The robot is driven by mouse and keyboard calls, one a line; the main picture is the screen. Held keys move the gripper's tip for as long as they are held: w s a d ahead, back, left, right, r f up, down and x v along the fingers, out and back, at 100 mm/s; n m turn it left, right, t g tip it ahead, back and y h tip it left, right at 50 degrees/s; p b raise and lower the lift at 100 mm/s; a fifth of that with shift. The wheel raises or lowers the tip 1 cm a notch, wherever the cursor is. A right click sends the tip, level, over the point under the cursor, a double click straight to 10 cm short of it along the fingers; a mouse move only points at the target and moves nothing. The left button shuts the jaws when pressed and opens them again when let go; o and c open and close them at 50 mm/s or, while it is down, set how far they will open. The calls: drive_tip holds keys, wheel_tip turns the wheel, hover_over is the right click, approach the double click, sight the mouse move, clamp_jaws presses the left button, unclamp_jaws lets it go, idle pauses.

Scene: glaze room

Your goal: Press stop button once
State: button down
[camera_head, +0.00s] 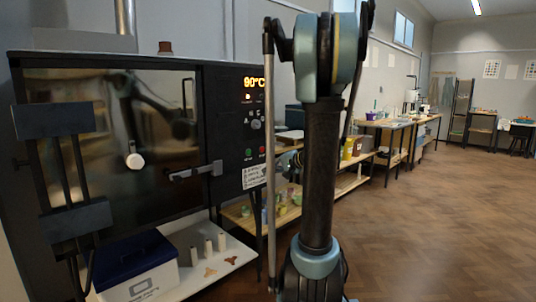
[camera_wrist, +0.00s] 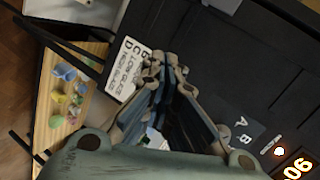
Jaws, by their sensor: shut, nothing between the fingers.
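The words by the buttons are too small to read, so I take the red one as the stop button. In the wrist view my gripper (camera_wrist: 166,65) is shut and empty, its fingers pointing toward the panel beside a white label (camera_wrist: 125,70). Neither button shows clearly there; the gripper covers part of the panel. I cannot tell whether the fingertips touch it. In the head view the gripper is hidden.
A door handle (camera_head: 195,171) sticks out left of the panel. A white shelf below holds a blue-lidded box (camera_head: 138,268) and small pale cylinders (camera_head: 208,247). A wooden shelf (camera_head: 238,215) stands behind. Open floor (camera_head: 430,230) lies right.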

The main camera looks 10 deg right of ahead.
sight(264, 149)
drive_tip(key=w+d+r+m+t, duration=0.2)
drive_tip(key=w+d+m+t, duration=0.2)
drive_tip(key=w+d, duration=0.7)
drive_tip(key=shift+r+t+y, duration=0.35)
drive_tip(key=shift+t+y, duration=0.05)
drive_tip(key=shift+t, duration=0.3)
drive_tip(key=x, duration=1.4)
drive_tip(key=shift+f, duration=0.1)
drive_tip(key=shift+w+a, duration=0.1)
